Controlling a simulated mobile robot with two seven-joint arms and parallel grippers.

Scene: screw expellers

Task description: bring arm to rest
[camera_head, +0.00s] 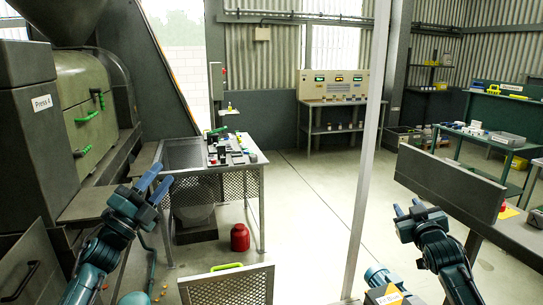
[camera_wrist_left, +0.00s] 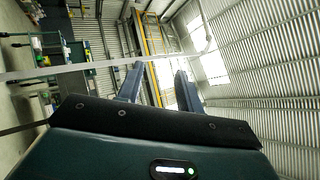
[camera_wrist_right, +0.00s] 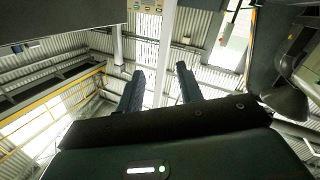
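My left gripper (camera_head: 157,184) is raised in front of the press on the left side of the head view, fingers pointing up and away. In the left wrist view its two blue fingers (camera_wrist_left: 157,88) stand apart with nothing between them. My right gripper (camera_head: 408,207) is raised on the right side, near the edge of a dark bench panel. In the right wrist view its fingers (camera_wrist_right: 160,88) are also apart and empty. Both grippers appear clear of the surfaces around them.
The press (camera_head: 88,120) labelled "Press 4" stands at left. A grey post (camera_head: 369,150) stands between the arms. A dark bench panel (camera_head: 448,182) is at right. Floor at centre is open.

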